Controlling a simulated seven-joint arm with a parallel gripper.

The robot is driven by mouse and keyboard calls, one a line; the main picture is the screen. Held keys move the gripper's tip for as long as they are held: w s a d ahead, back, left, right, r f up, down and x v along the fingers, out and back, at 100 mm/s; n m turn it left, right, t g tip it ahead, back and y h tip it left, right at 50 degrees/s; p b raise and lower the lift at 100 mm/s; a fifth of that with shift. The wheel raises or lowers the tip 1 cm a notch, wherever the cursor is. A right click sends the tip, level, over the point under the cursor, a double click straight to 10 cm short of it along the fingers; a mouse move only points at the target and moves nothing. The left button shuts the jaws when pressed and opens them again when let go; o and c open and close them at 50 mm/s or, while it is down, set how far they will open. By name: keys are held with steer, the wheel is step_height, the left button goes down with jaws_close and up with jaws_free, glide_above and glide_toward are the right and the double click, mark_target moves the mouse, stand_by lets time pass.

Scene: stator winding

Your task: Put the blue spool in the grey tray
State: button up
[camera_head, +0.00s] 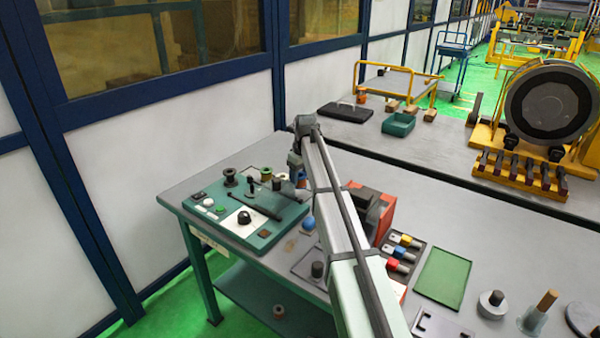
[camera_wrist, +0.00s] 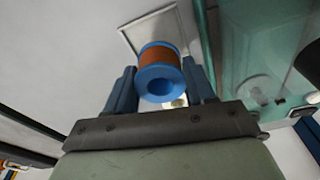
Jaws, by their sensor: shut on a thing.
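The blue spool (camera_wrist: 160,72) has blue flanges and a brown-orange winding. My gripper (camera_wrist: 160,80) is shut on it, with one dark finger on each side, in the wrist view. In the head view my gripper (camera_head: 297,163) is over the right part of the green board, and a bit of the blue spool (camera_head: 302,180) shows below it. The grey tray (camera_head: 299,268) is a shallow, thin-rimmed square on the bench, partly hidden by my arm, with a dark round piece in it. What looks like its rim (camera_wrist: 132,42) shows behind the spool in the wrist view.
The green board (camera_head: 265,238) carries several spools, knobs and a dark bar. A red machine (camera_head: 372,210), a holder with coloured pieces (camera_head: 402,252) and a green mat (camera_head: 444,277) are to the right.

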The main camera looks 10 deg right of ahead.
steer(key=shift+f, duration=0.35)
steer(key=shift+f, duration=1.3)
stand_by(0.9)
steer(key=o, duration=1.1)
steer(key=shift+o, duration=0.4)
steer(key=shift+o, duration=0.4)
steer(key=shift+r, duration=0.1)
step_height(320, 180, up, 7)
